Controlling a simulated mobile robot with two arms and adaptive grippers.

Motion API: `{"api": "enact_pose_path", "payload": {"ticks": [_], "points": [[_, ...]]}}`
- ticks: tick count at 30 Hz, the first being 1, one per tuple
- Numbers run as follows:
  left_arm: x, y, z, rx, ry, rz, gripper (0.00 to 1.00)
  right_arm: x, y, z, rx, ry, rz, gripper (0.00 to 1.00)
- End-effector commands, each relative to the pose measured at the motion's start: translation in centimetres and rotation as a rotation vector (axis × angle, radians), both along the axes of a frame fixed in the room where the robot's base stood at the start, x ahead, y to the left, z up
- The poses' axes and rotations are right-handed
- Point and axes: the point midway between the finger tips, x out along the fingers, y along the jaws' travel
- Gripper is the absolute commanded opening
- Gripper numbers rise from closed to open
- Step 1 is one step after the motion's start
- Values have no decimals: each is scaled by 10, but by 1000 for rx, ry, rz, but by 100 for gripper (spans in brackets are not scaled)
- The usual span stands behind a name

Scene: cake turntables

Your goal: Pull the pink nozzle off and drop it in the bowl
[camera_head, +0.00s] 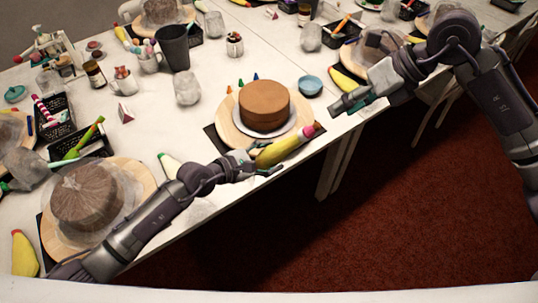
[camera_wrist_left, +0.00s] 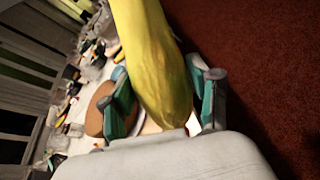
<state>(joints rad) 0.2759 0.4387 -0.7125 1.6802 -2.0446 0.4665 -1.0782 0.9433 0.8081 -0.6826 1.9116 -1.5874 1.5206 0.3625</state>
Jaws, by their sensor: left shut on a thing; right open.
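The yellow piping bag (camera_head: 280,150) is held by my left gripper (camera_head: 256,168) in front of the chocolate cake. In the left wrist view the bag (camera_wrist_left: 152,60) lies between my left gripper's teal-padded fingers (camera_wrist_left: 165,98). The pink nozzle (camera_head: 308,131) is at the bag's right end, pointing right; it is out of sight in the wrist view. My right gripper (camera_head: 346,104) is open and empty, to the upper right of the nozzle and apart from it. The small blue bowl (camera_head: 310,84) stands on the table behind my right gripper's left side.
The brown cake (camera_head: 264,106) sits on a wooden turntable (camera_head: 226,122) just behind the bag. Clear cups (camera_head: 187,88) and a dark tumbler (camera_head: 174,48) stand further back. Another yellow bag (camera_head: 346,82) lies near the right arm. The table's front edge runs below the bag.

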Motion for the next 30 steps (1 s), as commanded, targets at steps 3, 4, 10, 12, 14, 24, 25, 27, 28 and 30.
{"api": "enact_pose_path", "payload": {"ticks": [3,4,10,12,14,24,25,27,28,30], "points": [[0,0,1,-2,-2,1,44,1,4,-7,-7,-1,1,49],[0,0,1,-2,-2,1,44,1,6,-10,-5,0,1,49],[0,0,1,-2,-2,1,44,5,23,-33,-3,1,2,49],[0,0,1,-2,-2,1,44,6,28,-41,-2,1,0,49],[0,0,1,-2,-2,1,44,7,33,-48,-2,1,0,49],[0,0,1,-2,-2,1,44,11,48,-70,-2,-1,-1,49],[0,0,1,-2,-2,1,44,11,48,-71,-2,-1,-1,49],[0,0,1,-2,-2,1,44,12,49,-72,-2,-1,-1,49],[0,0,1,-2,-2,1,44,12,49,-72,-2,-1,-1,49],[0,0,1,-2,-2,1,44,12,49,-72,-2,-1,-1,49]]}}
